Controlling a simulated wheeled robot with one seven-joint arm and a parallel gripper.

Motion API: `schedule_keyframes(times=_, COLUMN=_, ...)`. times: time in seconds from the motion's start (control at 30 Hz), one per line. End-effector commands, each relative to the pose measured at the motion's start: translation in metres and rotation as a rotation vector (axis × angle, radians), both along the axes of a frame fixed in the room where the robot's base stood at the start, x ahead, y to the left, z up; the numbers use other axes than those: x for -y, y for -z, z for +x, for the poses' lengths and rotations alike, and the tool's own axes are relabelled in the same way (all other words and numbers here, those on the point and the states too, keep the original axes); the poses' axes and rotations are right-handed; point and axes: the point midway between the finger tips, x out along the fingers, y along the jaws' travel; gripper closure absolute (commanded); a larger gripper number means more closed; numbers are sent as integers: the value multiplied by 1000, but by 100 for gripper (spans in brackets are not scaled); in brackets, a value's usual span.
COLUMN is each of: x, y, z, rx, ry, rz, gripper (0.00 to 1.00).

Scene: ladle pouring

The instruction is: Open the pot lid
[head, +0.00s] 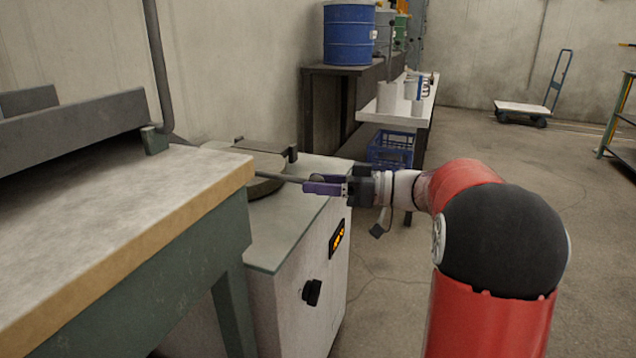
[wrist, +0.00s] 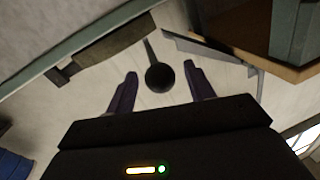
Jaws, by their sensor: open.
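The pot lid (head: 252,147) is a flat grey-brown slab on top of the white cabinet, over a dark round rim (head: 264,187), and it looks closed. A thin grey rod (head: 285,178) runs from the lid area toward my gripper. My gripper (head: 308,187) has purple fingers and reaches in from the right at the cabinet's edge. In the wrist view, a dark ball knob (wrist: 160,77) at the rod's end lies between the spread fingertips (wrist: 160,69). Gaps show on both sides of the knob. The pot's inside is hidden.
The white cabinet (head: 300,290) has a black knob and an orange display on its front. A green-legged workbench (head: 150,190) stands close at the left. Behind are a blue crate (head: 391,150), a white shelf and a blue drum (head: 349,33).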

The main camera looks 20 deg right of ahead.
Motion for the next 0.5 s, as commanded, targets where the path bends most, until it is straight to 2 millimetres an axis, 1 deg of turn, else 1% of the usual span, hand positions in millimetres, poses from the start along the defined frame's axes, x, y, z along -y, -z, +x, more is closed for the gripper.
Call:
schedule_keyframes(times=0.1, x=-6, y=0, z=2, rx=0, ry=-2, rz=0, gripper=47)
schedule_keyframes(times=0.33, x=-6, y=0, z=2, rx=-1, ry=-1, rz=0, gripper=47)
schedule_keyframes(times=0.37, x=-6, y=0, z=2, rx=-1, ry=-1, rz=0, gripper=49)
schedule_keyframes(times=0.5, x=-6, y=0, z=2, rx=-1, ry=-1, rz=0, gripper=68)
